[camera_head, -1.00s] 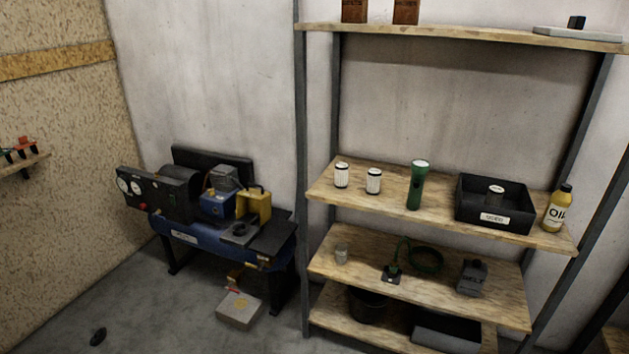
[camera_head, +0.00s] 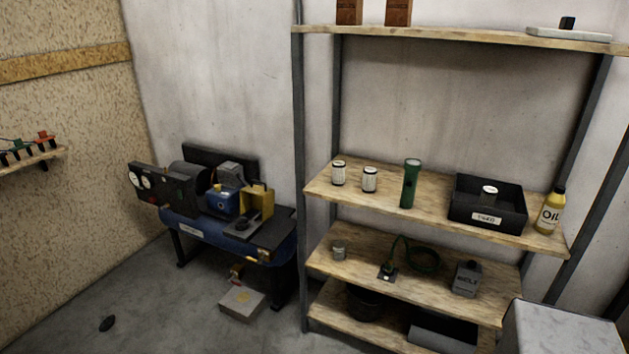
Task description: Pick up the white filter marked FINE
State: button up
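Two white filters with dark ends stand upright side by side on the shelf at middle height, the left filter (camera_head: 338,173) and the right filter (camera_head: 370,180). Their markings are too small to read, so I cannot tell which says FINE. A third white-topped filter (camera_head: 489,191) sits inside a black bin (camera_head: 461,208) with a white label on its front, on the same shelf to the right. My gripper is not in view.
A green flashlight (camera_head: 410,184) stands right of the filters, and a yellow oil bottle (camera_head: 550,211) right of the bin. A compressor (camera_head: 222,200) stands left of the shelving. A pale box-like surface (camera_head: 560,330) fills the lower right corner. Open floor (camera_head: 150,315) lies at lower left.

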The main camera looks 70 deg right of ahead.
aim_at(338, 166)
jog(key=z, duration=0.7)
jog(key=k, duration=0.1)
jog(key=u, duration=1.95)
jog(key=k, duration=2.25)
jog(key=z, duration=0.8)
